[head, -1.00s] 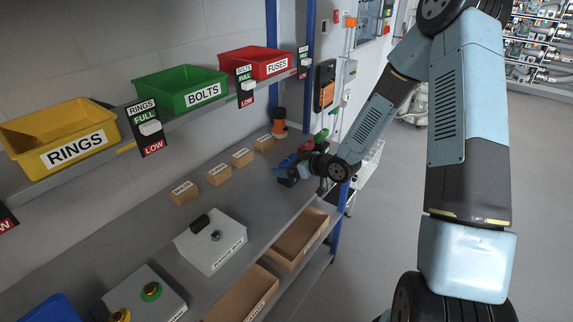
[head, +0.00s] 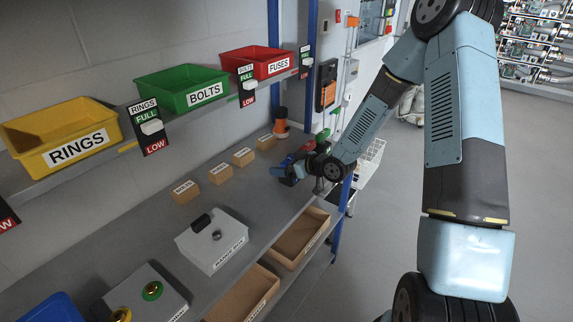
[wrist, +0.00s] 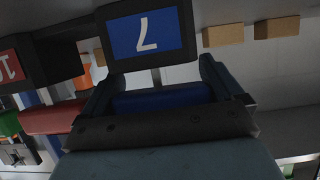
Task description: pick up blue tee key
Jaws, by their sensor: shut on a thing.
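The blue tee key shows in the wrist view as a blue bar (wrist: 165,101) lying across between the fingers. My gripper (wrist: 160,88) is shut on it, with one dark finger at each side. In the head view my gripper (head: 281,172) is low over the far part of the grey bench, and a bit of blue (head: 289,182) shows at it. A black block with a blue numbered plate (wrist: 147,33) is just beyond the fingers.
A red bar (wrist: 55,118) and a block with a red plate (wrist: 8,67) are to the left in the wrist view. Small labelled wooden blocks (head: 219,174) stand on the bench. A grey box (head: 211,241) and open wooden trays (head: 301,238) are nearer.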

